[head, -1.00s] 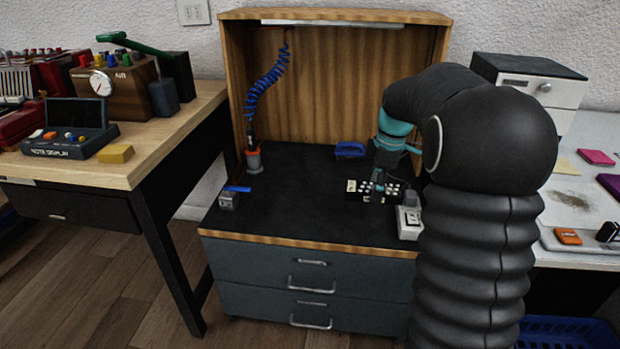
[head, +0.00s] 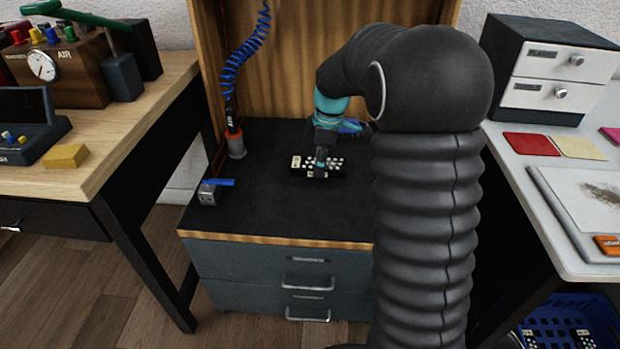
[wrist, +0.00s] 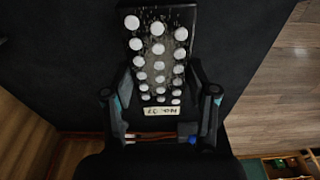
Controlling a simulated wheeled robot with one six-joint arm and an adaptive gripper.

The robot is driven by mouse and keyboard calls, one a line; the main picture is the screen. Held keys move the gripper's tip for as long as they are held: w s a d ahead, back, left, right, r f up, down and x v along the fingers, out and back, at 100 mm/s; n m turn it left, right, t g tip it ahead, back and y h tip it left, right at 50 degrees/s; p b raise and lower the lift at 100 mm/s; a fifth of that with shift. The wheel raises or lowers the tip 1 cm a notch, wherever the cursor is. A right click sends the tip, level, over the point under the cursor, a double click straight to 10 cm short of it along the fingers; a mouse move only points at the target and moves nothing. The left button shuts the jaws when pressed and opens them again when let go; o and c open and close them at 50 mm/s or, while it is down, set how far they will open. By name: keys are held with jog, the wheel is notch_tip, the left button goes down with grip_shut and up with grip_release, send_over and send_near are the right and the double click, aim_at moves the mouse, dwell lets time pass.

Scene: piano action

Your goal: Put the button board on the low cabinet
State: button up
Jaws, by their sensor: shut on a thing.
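The button board (head: 312,172) is a black board with rows of white round buttons and a pale label; in the wrist view it (wrist: 158,60) extends out between the fingers. My gripper (head: 322,160) is shut on it, with one finger on each side in the wrist view (wrist: 162,100). The low cabinet (head: 270,205) has a black top, a wood front edge and grey drawers. The board is over the middle of this top; I cannot tell whether it touches it. My arm hides the cabinet's right side.
On the cabinet top stand a small grey block with a blue lever (head: 210,192), a holder with a coiled blue hose (head: 236,145) and a blue object (head: 350,127) behind my gripper. The top's front left is clear. A wooden desk (head: 130,120) and a white table (head: 520,165) flank it.

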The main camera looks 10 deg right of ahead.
aim_at(310, 188)
jog(key=shift+w+a+f, duration=0.1)
jog(key=shift+a+f, duration=0.3)
jog(key=shift+a, duration=0.25)
jog(key=shift+a+f, duration=0.35)
jog(key=shift+a, duration=0.25)
jog(key=shift+f, duration=1.95)
jog(key=shift+f, duration=0.2)
jog(key=o, duration=1.3)
jog(key=shift+o, duration=0.2)
jog(key=shift+r, duration=0.1)
